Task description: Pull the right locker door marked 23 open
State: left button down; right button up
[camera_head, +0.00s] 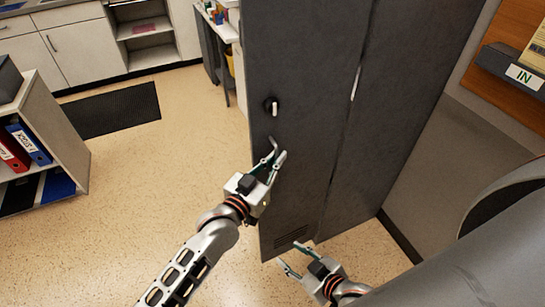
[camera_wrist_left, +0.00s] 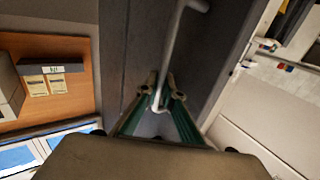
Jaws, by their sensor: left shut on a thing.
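The dark grey locker door (camera_head: 308,60) stands upright in the middle of the head view, with a vent grille low down and a dark lock with a light key or tab (camera_head: 271,107). No number 23 is readable. A bent metal handle (camera_head: 271,144) sits below the lock; it also shows as a grey bar in the left wrist view (camera_wrist_left: 173,45). My left gripper (camera_head: 275,160) is at its lower end, fingers closed around the bar (camera_wrist_left: 162,92). My right gripper (camera_head: 291,257) is open and empty, low near the door's bottom edge. I cannot tell whether the door is ajar.
A dark grey panel (camera_head: 410,90) stands right of the door, beyond a seam with a pale strip. A shelf with binders (camera_head: 28,145) stands at left. A dark mat (camera_head: 110,110) lies before white cabinets (camera_head: 75,48). The speckled floor left of the door is clear.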

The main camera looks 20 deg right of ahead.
pick_arm(q)
jog(key=shift+s+d+r, duration=0.1)
jog(key=shift+s+r, duration=0.05)
dwell(0.4)
jog(key=c, duration=2.2)
grip_release()
jog(key=shift+s, duration=0.1)
jog(key=v, duration=1.2)
